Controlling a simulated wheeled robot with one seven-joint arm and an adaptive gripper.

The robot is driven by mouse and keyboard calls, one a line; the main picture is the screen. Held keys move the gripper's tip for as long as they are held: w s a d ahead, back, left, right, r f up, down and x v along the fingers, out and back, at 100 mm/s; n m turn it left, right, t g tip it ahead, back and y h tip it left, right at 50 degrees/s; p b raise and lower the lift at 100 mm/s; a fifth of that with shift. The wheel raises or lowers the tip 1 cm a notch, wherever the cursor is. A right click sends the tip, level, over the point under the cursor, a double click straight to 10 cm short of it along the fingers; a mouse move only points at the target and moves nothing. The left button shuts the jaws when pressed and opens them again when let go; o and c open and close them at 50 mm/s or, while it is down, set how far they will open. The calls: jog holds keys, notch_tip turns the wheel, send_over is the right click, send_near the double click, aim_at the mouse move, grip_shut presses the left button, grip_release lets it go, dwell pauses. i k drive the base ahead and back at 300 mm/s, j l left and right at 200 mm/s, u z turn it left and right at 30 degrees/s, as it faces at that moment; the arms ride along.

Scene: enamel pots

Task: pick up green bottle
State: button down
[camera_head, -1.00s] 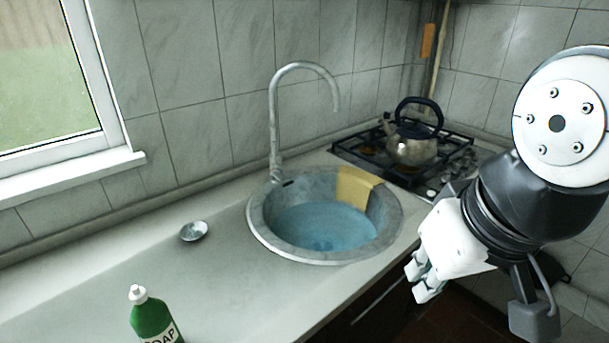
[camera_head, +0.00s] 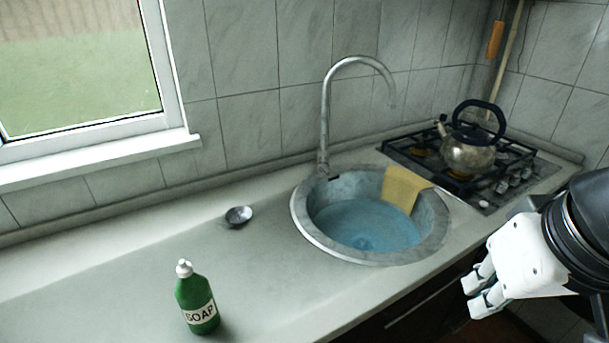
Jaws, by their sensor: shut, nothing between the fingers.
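The green bottle (camera_head: 197,296) stands upright on the counter at the lower left. It has a white cap and a white label reading SOAP. My gripper (camera_head: 476,294) is at the right, past the counter's front edge and far from the bottle. Its fingers are close together and hold nothing. The sink and a stretch of bare counter lie between it and the bottle.
A round sink (camera_head: 365,228) with bluish water has a tall faucet (camera_head: 325,120) behind it and a yellow cloth (camera_head: 404,187) on its rim. A small metal dish (camera_head: 238,216) lies behind the bottle. A kettle (camera_head: 468,152) stands on the stove (camera_head: 512,178). The counter around the bottle is clear.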

aim_at(193, 294)
jog(key=k+j, duration=0.15)
jog(key=j, duration=0.25)
jog(key=k+j+z, duration=0.1)
jog(key=j, duration=0.3)
jog(key=k+j, duration=0.15)
jog(key=j, duration=0.25)
